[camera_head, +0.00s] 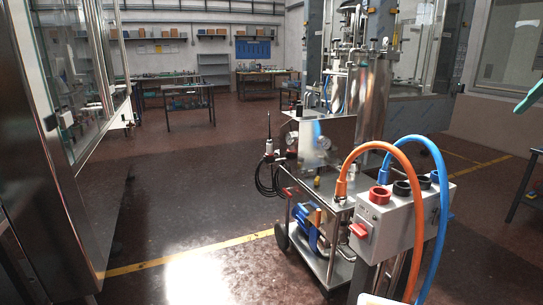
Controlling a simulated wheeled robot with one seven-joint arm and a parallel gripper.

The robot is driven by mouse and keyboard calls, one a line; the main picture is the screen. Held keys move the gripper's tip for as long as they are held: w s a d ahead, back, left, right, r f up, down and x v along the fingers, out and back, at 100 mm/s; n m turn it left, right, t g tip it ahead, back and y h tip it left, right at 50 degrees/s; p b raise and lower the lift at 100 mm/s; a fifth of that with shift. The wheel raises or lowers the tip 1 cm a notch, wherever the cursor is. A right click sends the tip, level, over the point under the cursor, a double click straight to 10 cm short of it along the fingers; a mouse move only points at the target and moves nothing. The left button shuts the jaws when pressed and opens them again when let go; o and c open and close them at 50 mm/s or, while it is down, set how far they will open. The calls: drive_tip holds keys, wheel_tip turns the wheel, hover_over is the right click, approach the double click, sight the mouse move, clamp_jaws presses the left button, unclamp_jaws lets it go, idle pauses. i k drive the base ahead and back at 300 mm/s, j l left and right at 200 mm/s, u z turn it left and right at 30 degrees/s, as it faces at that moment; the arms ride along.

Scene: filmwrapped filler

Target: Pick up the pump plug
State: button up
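A grey socket box (392,222) stands at the right front. It has a red socket (380,194), black sockets (401,188), a blue one at its far end and a red switch (359,231) on its side. A thick orange cable (400,157) ends in an orange plug-like connector (341,189) left of the box, above the cart. A thick blue cable (441,170) arches beside it. A blue pump motor (307,226) sits low on the cart. I cannot tell for sure which connector is the pump plug.
A glass-fronted machine (60,150) fills the left side. The dark floor (190,210) between them is clear. Workbenches stand at the back.

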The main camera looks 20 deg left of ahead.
sight(269, 154)
drive_tip(key=i+j, duration=0.4)
drive_tip(key=j, duration=0.25)
drive_tip(key=i+j+u, duration=0.1)
drive_tip(key=i+j, duration=0.25)
drive_tip(key=j, duration=0.3)
drive_tip(key=i+j+u, duration=0.1)
drive_tip(key=i+j, duration=0.35)
drive_tip(key=j, duration=0.2)
drive_tip(key=i+j, duration=0.4)
drive_tip(key=j, duration=0.15)
drive_tip(key=i+j+u, duration=0.1)
drive_tip(key=i+j, duration=0.35)
drive_tip(key=j, duration=0.15)
